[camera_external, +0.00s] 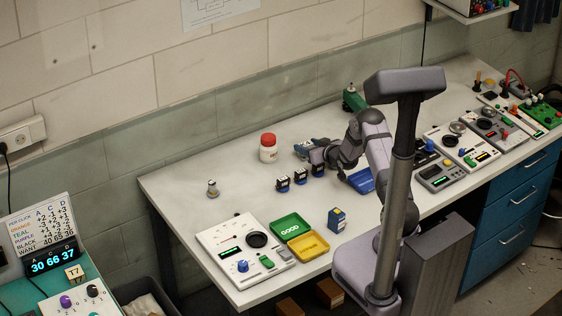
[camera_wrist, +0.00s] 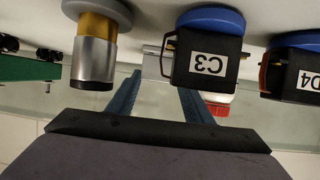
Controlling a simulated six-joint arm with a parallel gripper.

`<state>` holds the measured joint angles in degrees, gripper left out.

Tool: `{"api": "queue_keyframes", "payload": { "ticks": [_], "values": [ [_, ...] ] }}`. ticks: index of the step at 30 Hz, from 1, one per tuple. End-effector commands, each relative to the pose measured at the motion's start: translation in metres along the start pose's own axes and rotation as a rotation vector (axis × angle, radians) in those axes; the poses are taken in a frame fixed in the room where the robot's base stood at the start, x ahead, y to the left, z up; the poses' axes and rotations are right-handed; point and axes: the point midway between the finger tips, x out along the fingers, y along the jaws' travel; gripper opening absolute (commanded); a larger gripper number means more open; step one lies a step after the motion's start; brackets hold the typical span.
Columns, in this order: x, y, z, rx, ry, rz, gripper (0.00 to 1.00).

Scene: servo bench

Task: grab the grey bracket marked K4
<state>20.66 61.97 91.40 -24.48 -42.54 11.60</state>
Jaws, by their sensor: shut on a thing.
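My gripper (camera_external: 305,149) is low over the bench, behind a row of small labelled units. In the wrist view its two blue-grey fingers (camera_wrist: 158,82) are closed in on a thin pale grey part (camera_wrist: 151,64), which shows only partly between the tips. It looks like a grey bracket, but I see no K4 mark on it in either view. The black unit marked C3 (camera_wrist: 208,63) appears upside down just beyond the fingertips, and the unit marked D4 (camera_wrist: 300,75) is to its right.
A white jar with a red lid (camera_external: 268,148) stands left of my gripper. A silver and gold cylinder (camera_wrist: 96,45) is close to the fingers in the wrist view. Green and yellow trays (camera_external: 291,227) lie at the front. The bench between them and the small units is mostly clear.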

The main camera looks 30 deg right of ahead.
Motion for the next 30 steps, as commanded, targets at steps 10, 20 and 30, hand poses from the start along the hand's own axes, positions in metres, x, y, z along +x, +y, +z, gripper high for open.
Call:
{"api": "queue_keyframes", "payload": {
  "ticks": [10,20,30],
  "values": [
    [-0.002,0.0,-0.006,-0.001,0.003,0.0,0.24],
    [-0.014,0.0,-0.037,-0.002,0.005,0.001,0.24],
    [-0.033,0.0,-0.081,-0.002,0.004,0.0,0.24]
  ]
}}
